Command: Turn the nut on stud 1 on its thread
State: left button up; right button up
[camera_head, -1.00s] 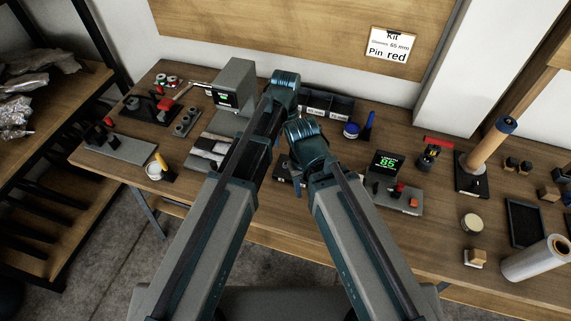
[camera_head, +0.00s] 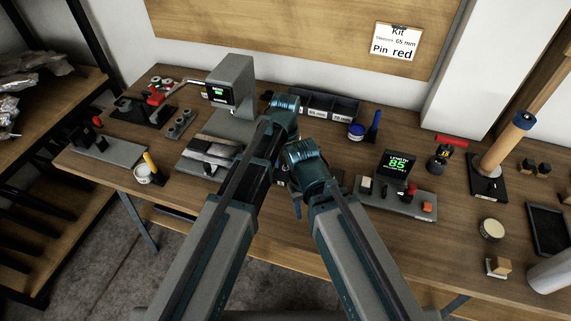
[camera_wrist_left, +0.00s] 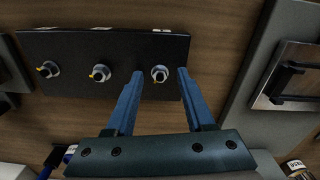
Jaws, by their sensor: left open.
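A dark plate (camera_wrist_left: 125,62) with three studs, each with a nut and a yellow mark, shows in the left wrist view. The nuts are left (camera_wrist_left: 48,69), middle (camera_wrist_left: 101,74) and right (camera_wrist_left: 160,75). My left gripper (camera_wrist_left: 160,71) is open. Its two blue fingers reach over the plate's near edge, one to each side of the right nut, with gaps visible. I cannot tell the fingertip height, nor read the cut-off labels that might number the studs. In the head view my arms hide the plate and left fingers. My right wrist (camera_head: 307,165) shows; its jaws are unclear.
A grey device with a small screen (camera_head: 230,82) stands behind my left arm. A display reading 85 (camera_head: 396,164) stands right of my arms. Compartment bins (camera_head: 330,103) line the back. A blue-lidded jar (camera_head: 356,131) stands close by.

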pick_arm(q)
grip_shut()
jog(key=shift+m, duration=0.3)
jog(key=m, duration=0.5)
jog(key=shift+m, duration=2.7)
